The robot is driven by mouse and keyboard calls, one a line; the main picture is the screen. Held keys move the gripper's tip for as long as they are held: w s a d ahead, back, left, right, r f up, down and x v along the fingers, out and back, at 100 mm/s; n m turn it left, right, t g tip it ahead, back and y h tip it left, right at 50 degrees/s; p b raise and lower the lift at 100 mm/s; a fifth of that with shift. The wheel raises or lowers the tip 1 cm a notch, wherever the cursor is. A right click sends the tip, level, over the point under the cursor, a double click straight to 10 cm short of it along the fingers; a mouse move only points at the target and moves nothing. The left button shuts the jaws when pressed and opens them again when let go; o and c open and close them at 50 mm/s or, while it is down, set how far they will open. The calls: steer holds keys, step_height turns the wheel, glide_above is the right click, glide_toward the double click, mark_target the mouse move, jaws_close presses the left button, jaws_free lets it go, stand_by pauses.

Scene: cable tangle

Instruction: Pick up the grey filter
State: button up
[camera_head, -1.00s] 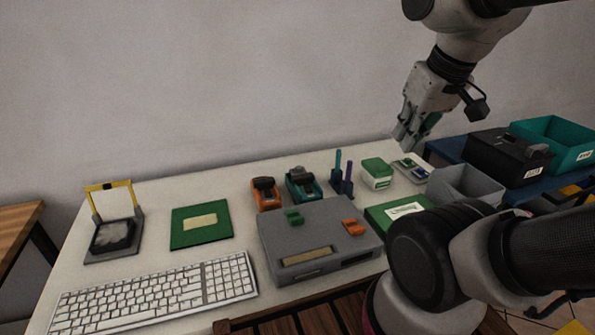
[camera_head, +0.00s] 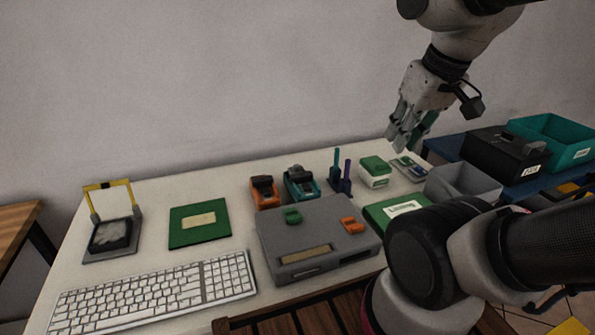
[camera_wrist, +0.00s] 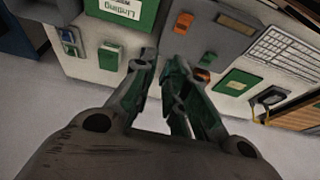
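No thing in view is clearly marked as the filter. The likeliest grey filter (camera_head: 112,236) is a flat grey piece with a dark pad and a yellow upright frame at the table's left end. It also shows small in the wrist view (camera_wrist: 269,97), at the right. My gripper (camera_head: 408,147) is high over the right part of the table, far from that piece. Its fingers (camera_wrist: 164,62) are apart, with nothing seen between them in the wrist view.
A white keyboard (camera_head: 150,292), green board (camera_head: 199,224), grey device (camera_head: 290,235), orange tool (camera_head: 264,191), teal tool (camera_head: 301,183), two upright holders (camera_head: 340,183) and green-white box (camera_head: 375,172) occupy the table. A grey bin (camera_head: 463,183) and teal crate (camera_head: 560,143) stand right.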

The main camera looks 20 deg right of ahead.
steer(key=o, duration=1)
steer(key=w+f+g, duration=0.1)
steer(key=w+a+f+g, duration=0.1)
steer(key=w, duration=0.1)
steer(key=w+f, duration=0.1)
steer(key=shift+w+a+f+n+g, duration=0.15)
steer(key=shift+a+f+n+g, duration=0.1)
steer(key=shift+f+n+g, duration=0.15)
steer(key=g, duration=0.2)
glide_above(297, 165)
steer(key=s, duration=0.2)
steer(key=f, duration=1.3)
steer(key=shift+d+f, duration=0.1)
steer(key=shift+d, duration=0.1)
steer(key=shift+w+a+r+m+t, duration=0.15)
steer(key=shift+w+r, duration=0.2)
steer(key=shift+w, duration=0.25)
steer(key=shift+w+a+r+m+t, duration=0.15)
steer(key=shift+w+r, duration=0.15)
steer(key=shift+w, duration=0.25)
steer(key=shift+s+d+f, duration=0.1)
steer(key=shift+f, duration=0.2)
steer(key=shift+s+f, duration=0.1)
steer(key=shift+f, duration=3.45)
